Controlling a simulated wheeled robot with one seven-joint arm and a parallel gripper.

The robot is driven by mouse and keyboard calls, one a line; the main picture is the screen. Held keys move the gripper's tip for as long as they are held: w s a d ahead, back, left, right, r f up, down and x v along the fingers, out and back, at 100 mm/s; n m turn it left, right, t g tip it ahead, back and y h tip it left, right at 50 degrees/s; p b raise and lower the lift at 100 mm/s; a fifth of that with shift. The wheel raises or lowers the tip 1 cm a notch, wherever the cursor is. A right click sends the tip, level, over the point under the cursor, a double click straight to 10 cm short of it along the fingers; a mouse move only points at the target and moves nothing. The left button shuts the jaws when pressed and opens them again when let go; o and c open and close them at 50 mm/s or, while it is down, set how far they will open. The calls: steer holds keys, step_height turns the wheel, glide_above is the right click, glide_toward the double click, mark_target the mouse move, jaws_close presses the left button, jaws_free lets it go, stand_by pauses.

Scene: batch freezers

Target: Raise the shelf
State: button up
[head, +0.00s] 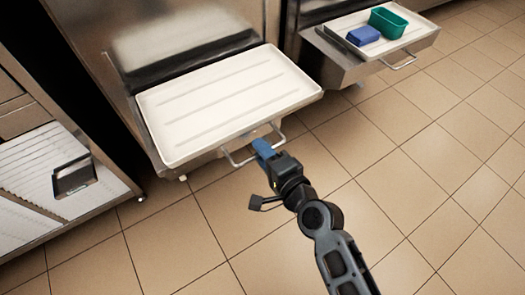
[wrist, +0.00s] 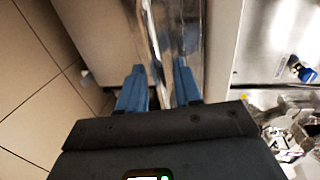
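The shelf (head: 225,100) is a white ribbed tray lying flat on the front of the middle freezer in the head view. A thin metal handle loop (head: 234,160) hangs from its front edge. My gripper (head: 262,148) has blue fingers and is at the middle of this handle, just below the shelf's front edge. In the wrist view my gripper (wrist: 161,82) shows its two fingers apart, with shiny metal (wrist: 175,35) showing beyond and between them. I cannot tell whether the fingers touch the handle, as they hide its middle.
A second shelf (head: 345,27) at the upper right bears a green bin (head: 388,22) and a blue block (head: 362,36). A cabinet with a slatted white front (head: 40,165) stands at the left. Tiled floor (head: 430,180) is clear at the right and front.

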steer(key=shift+w+a, duration=0.1)
steer(key=shift+w, duration=0.1)
steer(key=shift+c, duration=0.2)
jaws_close()
